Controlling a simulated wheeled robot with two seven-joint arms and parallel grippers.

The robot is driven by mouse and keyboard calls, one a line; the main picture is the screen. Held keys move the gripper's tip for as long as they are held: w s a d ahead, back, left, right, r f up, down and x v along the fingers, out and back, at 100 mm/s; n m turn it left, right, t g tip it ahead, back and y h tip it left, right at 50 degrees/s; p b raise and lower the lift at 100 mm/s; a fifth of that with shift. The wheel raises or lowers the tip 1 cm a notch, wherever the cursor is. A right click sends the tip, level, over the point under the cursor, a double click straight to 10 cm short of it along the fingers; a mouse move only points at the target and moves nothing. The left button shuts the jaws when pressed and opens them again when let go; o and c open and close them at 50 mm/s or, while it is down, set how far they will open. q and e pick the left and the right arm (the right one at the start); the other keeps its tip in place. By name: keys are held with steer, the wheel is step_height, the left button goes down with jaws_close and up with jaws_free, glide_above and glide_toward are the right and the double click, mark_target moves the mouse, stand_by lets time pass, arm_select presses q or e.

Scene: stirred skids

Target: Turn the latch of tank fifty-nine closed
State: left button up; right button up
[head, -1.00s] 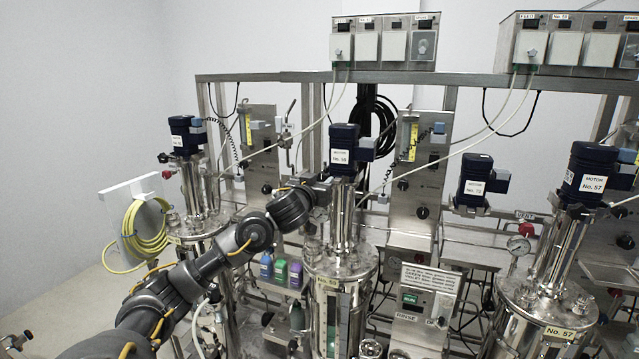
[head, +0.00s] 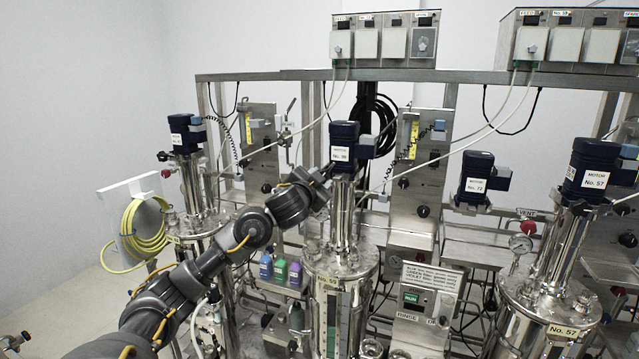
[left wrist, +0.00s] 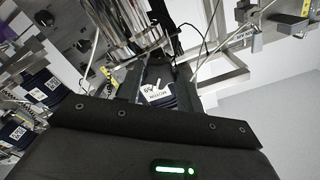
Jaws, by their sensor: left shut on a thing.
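Tank fifty-nine (head: 322,262) is the steel vessel in the middle of the head view, with a yellow label on its front. Its dark blue motor (head: 343,142) stands on a steel column above the lid. The motor's label also shows upside down in the left wrist view (left wrist: 160,91). My left gripper (head: 326,172) is at the left of the column, just below the motor. It is shut on the latch there, which is mostly hidden by the fingers, so its exact angle cannot be told. My right gripper is not in view.
Another tank with a motor (head: 187,134) stands to the left, and tank fifty-seven (head: 530,310) to the right. A coiled yellow hose (head: 146,236) hangs at the far left. Control panels (head: 420,165), thin hoses and a steel rail (head: 420,77) are behind.

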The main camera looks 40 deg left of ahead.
arm_select(q)
steer(key=m+b, duration=0.3)
steer(key=m, duration=0.7)
steer(key=shift+f, duration=0.1)
steer(key=shift+m, duration=0.4)
steer(key=o, duration=1)
steer(key=shift+s, duration=0.1)
steer(key=p+v, duration=0.2)
steer(key=v, duration=0.8)
steer(key=shift+s+d, duration=0.25)
